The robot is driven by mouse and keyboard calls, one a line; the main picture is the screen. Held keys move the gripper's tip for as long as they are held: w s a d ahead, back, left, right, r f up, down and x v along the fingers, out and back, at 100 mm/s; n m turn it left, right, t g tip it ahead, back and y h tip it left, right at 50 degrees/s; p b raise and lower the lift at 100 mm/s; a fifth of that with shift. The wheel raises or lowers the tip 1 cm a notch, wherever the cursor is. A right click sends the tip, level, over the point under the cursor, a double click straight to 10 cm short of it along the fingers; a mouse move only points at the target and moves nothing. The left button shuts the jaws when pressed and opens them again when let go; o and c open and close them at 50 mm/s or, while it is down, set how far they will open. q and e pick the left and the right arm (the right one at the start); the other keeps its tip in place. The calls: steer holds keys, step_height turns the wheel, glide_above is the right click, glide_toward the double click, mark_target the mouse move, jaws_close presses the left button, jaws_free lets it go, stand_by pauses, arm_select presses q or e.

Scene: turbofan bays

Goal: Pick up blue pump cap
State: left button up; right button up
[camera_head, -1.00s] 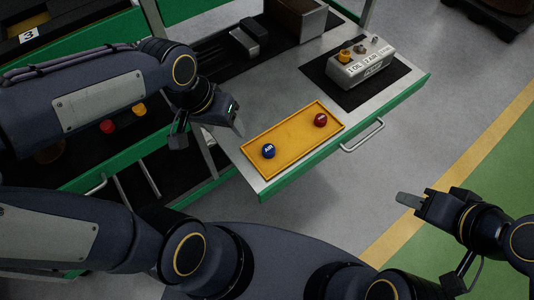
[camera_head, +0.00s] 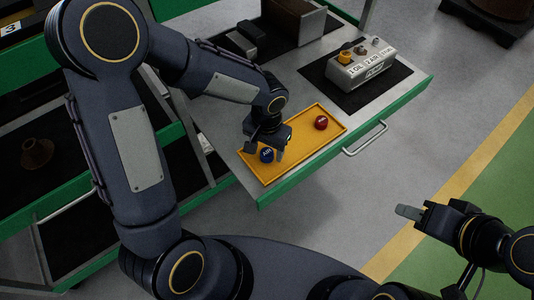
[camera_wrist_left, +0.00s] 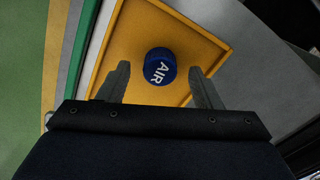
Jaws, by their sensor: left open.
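The blue pump cap (camera_head: 266,155), marked AIR, sits in the near left part of the yellow tray (camera_head: 298,158). In the left wrist view the cap (camera_wrist_left: 160,66) lies just beyond and between the two open fingers, with yellow tray floor visible around it. My left gripper (camera_head: 275,150) is over the tray at the cap, open and empty. It also shows in the left wrist view (camera_wrist_left: 160,88). My right gripper (camera_head: 408,212) is over the floor at the right, far from the tray; its finger gap cannot be made out.
A red cap (camera_head: 320,123) sits in the far right part of the tray. The drawer's handle (camera_head: 364,138) is at the front. Floor at the right is clear.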

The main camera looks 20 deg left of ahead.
arm_select(q)
steer(key=shift+f, duration=0.75)
steer(key=c, duration=1.1)
steer(key=shift+o, duration=0.2)
steer(key=shift+r, duration=0.1)
